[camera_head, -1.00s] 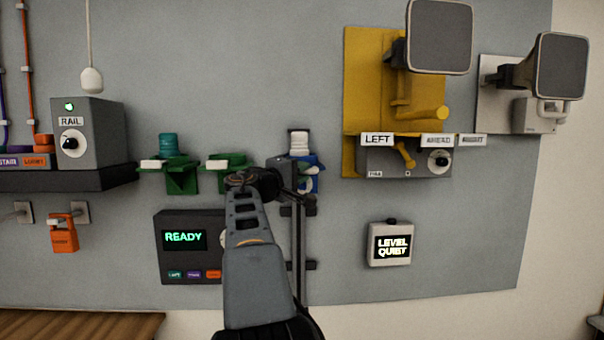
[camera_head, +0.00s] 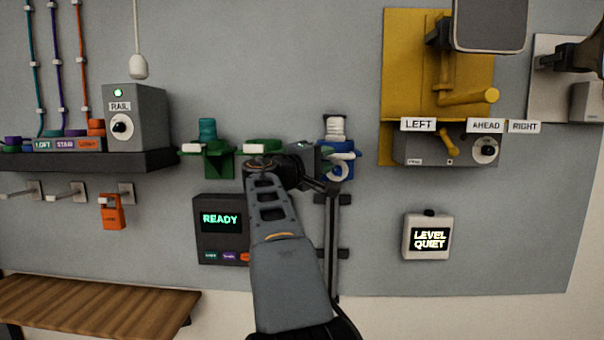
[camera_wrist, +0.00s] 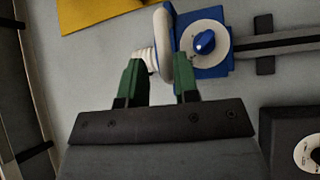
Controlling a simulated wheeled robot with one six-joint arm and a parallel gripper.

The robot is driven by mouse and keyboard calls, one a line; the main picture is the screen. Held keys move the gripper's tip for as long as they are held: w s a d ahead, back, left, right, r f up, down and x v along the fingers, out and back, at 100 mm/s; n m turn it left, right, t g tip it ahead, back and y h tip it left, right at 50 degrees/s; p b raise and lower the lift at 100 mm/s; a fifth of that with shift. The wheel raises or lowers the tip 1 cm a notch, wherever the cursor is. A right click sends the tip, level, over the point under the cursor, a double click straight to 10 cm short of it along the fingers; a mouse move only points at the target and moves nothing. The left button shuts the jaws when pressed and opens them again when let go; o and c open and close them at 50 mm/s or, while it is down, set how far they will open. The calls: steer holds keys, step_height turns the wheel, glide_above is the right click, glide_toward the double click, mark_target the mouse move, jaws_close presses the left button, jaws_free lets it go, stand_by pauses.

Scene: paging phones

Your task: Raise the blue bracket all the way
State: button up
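The blue bracket (camera_head: 343,147) is on a dark vertical rail (camera_head: 332,240), near its upper end, with a white coil above it. In the wrist view the bracket (camera_wrist: 218,65) carries a white dial with a blue knob, and a white loop (camera_wrist: 161,35) stands out beside it. My gripper (camera_wrist: 160,72) has its two green fingers apart, with the lower part of the loop between them. A gap shows on the left of the loop; whether the right finger touches it I cannot tell.
Green brackets (camera_head: 207,160) are left of the blue one. A READY panel (camera_head: 220,218) and a LEVEL QUIET box (camera_head: 428,238) flank the rail. A wooden bench (camera_head: 90,308) is at lower left.

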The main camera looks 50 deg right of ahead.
steer(key=b+v, duration=0.2)
steer(key=v, duration=0.7)
steer(key=shift+a+b, duration=0.2)
steer(key=shift+b, duration=0.1)
steer(key=shift+w, duration=0.15)
steer(key=w+a+f+n+t+y, duration=0.1)
steer(key=w+a+f+t+y, duration=0.15)
steer(key=f, duration=0.45)
steer(key=w+a+f+n+t+y, duration=0.1)
steer(key=f+y, duration=0.2)
steer(key=f, duration=0.4)
steer(key=w+a+f+n+t+y, duration=0.1)
steer(key=w+f+t+y, duration=0.15)
steer(key=f, duration=0.55)
steer(key=s+a+f+y, duration=0.3)
steer(key=a+f, duration=0.3)
steer(key=a, duration=0.2)
steer(key=s+a+f+y, duration=0.3)
steer(key=a+f, duration=0.3)
steer(key=a, duration=0.2)
steer(key=s+a+f+t+y, duration=0.1)
steer(key=s+a+f+y, duration=0.3)
steer(key=a+f, duration=0.3)
steer(key=shift+a+y, duration=0.7)
steer(key=shift+a, duration=0.3)
